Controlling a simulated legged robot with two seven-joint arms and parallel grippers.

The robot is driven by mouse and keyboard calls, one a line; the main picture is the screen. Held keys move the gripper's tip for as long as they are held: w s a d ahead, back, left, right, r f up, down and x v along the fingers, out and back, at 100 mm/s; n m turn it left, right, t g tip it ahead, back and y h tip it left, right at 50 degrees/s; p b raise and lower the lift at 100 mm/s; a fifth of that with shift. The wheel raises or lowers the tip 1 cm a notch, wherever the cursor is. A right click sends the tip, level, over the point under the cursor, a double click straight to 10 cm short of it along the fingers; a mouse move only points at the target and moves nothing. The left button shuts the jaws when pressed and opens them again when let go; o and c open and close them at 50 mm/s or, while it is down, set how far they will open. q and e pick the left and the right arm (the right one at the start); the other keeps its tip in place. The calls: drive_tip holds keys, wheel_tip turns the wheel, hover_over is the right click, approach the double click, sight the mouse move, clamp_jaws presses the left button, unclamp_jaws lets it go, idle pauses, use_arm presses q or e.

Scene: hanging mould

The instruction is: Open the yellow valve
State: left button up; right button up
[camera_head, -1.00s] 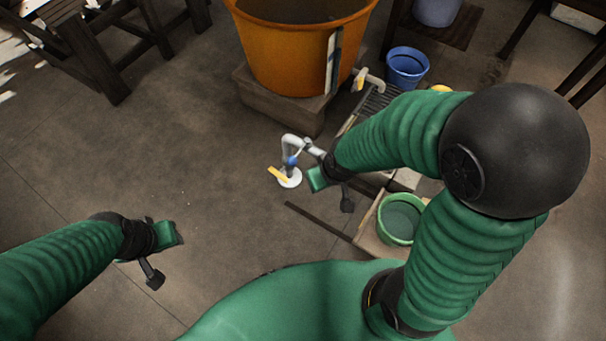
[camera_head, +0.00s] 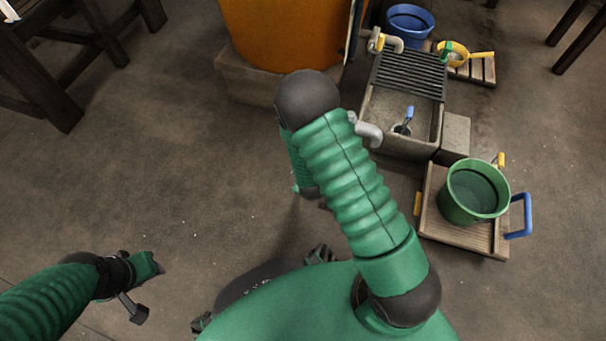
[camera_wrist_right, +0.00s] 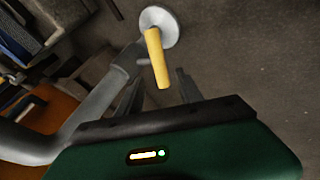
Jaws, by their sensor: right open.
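The yellow valve handle (camera_wrist_right: 157,58) shows in the right wrist view as a short yellow bar, with a round pale disc (camera_wrist_right: 165,22) at its far end and a grey pipe (camera_wrist_right: 95,105) beside it. My right gripper (camera_wrist_right: 160,90) is open, its two dark fingers pointing toward the handle, whose near end appears between them. I cannot tell whether they touch. In the head view, my right arm hides this handle and nearly all of the gripper; a grey pipe bend (camera_head: 368,131) shows beside the arm. My left gripper (camera_head: 143,287) is at lower left, apart from everything, and its opening is unclear.
An orange tub (camera_head: 285,40) stands at the back, with another yellow-handled pipe (camera_head: 379,41) beside it. A stone sink (camera_head: 440,125), a blue bucket (camera_head: 410,25) and a green bucket (camera_head: 474,192) on a wooden cart (camera_head: 432,232) lie to the right.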

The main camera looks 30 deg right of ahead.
drive_tip(key=b+x, duration=0.2)
drive_tip(key=x, duration=0.1)
drive_tip(key=b+x, duration=0.1)
drive_tip(key=x, duration=0.1)
drive_tip(key=shift+w+a+f, duration=0.15)
drive_tip(key=shift+a+f, duration=0.1)
drive_tip(key=shift+f, duration=0.1)
drive_tip(key=shift+w+d+f, duration=0.2)
drive_tip(key=shift+w, duration=0.1)
use_arm(q)
drive_tip(key=x, duration=0.2)
drive_tip(key=s+x, duration=0.1)
drive_tip(key=x, duration=0.1)
drive_tip(key=shift+a+f, duration=0.2)
drive_tip(key=shift+f, duration=0.3)
use_arm(e)
clamp_jaws()
